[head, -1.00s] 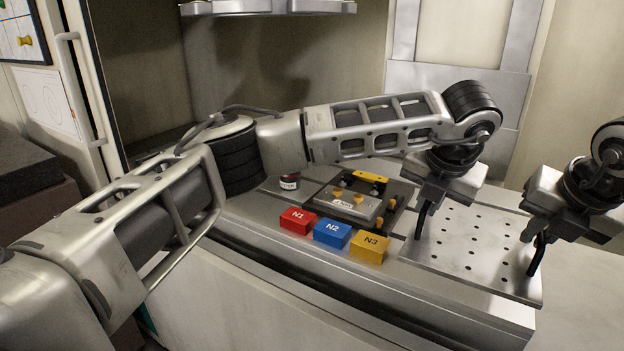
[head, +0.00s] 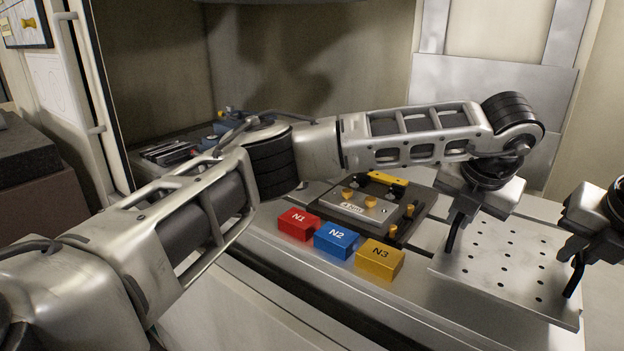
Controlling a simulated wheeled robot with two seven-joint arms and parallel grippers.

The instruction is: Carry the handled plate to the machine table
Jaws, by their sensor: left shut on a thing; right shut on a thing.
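The handled plate (head: 510,268) is a grey metal sheet with several small holes, at the right of the head view. My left gripper (head: 454,240) is shut at its left side and my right gripper (head: 574,282) at its right side, both at dark upright handles. The handles are hard to tell from the fingers. The plate looks about level over the right part of the grey machine table (head: 290,288). I cannot tell whether it touches the table.
Red N1 (head: 298,223), blue N2 (head: 335,239) and yellow N3 (head: 380,259) blocks stand along the table's front, left of the plate. Behind them is a dark fixture (head: 412,210) with a metal plate and yellow knobs. Dark tools (head: 168,152) lie at the back left.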

